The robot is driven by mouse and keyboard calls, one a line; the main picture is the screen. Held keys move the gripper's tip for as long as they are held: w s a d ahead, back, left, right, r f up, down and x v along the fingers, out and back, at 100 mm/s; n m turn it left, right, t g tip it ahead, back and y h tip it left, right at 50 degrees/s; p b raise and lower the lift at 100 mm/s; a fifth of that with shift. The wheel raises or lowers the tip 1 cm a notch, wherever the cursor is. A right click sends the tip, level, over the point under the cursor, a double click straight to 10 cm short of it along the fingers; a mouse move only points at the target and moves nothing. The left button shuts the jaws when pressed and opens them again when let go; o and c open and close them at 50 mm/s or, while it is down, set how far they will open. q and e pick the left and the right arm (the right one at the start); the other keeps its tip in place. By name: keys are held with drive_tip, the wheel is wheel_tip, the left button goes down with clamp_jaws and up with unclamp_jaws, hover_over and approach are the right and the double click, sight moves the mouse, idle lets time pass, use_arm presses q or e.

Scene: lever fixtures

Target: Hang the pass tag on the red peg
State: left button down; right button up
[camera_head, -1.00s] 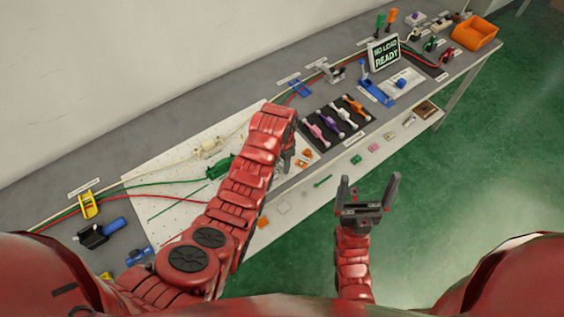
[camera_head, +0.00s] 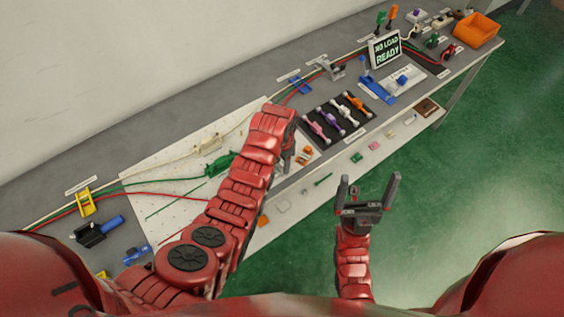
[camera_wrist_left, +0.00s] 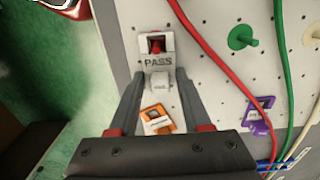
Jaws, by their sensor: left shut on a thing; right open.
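The white pass tag (camera_wrist_left: 157,62) is marked PASS and has an opening at its upper end. The red peg (camera_wrist_left: 155,46) shows through that opening in the left wrist view. I cannot tell whether the tag is around the peg or only in front of it. My left gripper (camera_wrist_left: 158,76) is shut on the tag's small lower part, between its two fingertips. In the head view my left gripper (camera_head: 286,164) is over the right end of the white board, and the tag is hidden there. My right gripper (camera_head: 367,196) is open and empty, in front of the table.
An orange-and-white tag (camera_wrist_left: 156,118) lies between my left fingers' bases in the left wrist view. A green peg (camera_wrist_left: 241,37), a purple piece (camera_wrist_left: 257,116) and cables are to the right. A black tray (camera_head: 337,117) of levers stands right of my left arm.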

use_arm(q)
unclamp_jaws()
idle(0.5)
drive_tip(key=shift+r, duration=0.1)
drive_tip(key=shift+r+p, duration=0.5)
drive_tip(key=shift+r, duration=0.7)
drive_tip(key=shift+r+p, duration=0.45)
drive_tip(key=shift+r, duration=1.75)
